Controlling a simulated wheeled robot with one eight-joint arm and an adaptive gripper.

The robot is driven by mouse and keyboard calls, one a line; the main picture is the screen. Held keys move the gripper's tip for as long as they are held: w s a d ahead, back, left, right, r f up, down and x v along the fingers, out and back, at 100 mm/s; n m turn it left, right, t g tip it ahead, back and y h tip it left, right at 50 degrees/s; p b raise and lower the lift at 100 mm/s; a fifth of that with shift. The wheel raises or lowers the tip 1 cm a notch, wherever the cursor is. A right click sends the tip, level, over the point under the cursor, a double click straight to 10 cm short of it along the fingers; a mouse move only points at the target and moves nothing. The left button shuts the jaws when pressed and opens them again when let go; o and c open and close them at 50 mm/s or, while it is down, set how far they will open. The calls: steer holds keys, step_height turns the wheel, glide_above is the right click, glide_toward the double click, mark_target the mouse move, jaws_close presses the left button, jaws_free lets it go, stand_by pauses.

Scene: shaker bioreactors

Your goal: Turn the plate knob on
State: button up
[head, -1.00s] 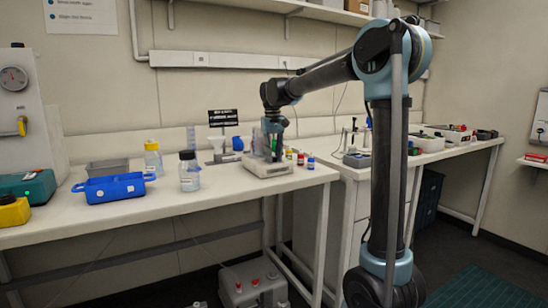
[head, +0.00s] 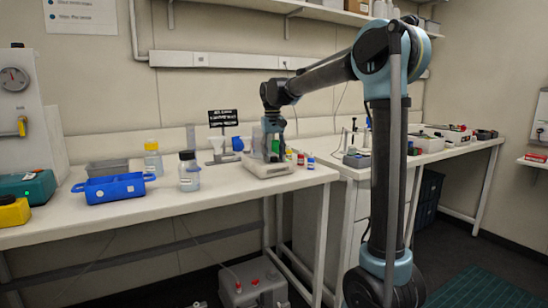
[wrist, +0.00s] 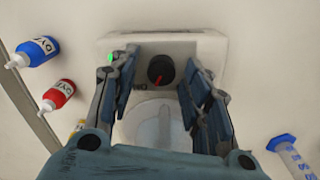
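The plate knob (wrist: 161,70) is a round black dial with a red pointer mark on the front of a white hot plate (wrist: 210,52). My gripper (wrist: 156,62) is open, with one finger to the left and one to the right of the knob. A gap shows on each side, so the fingers do not appear to grip it. A green light (wrist: 110,57) shows beside the left fingertip. In the head view the hot plate (head: 252,168) stands at the bench's right end, with my gripper (head: 274,157) pointing down over it; the knob is hard to make out there.
Blue (wrist: 36,51) and red (wrist: 59,94) capped bottles stand close on the left in the wrist view.

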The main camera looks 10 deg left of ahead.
steer(key=shift+s, duration=0.1)
step_height(320, 180, up, 12)
steer(key=shift+a, duration=0.2)
stand_by(0.5)
step_height(320, 180, up, 5)
steer(key=n, duration=0.7)
steer(key=f, duration=1.7)
steer(key=shift+d, duration=0.25)
jaws_close()
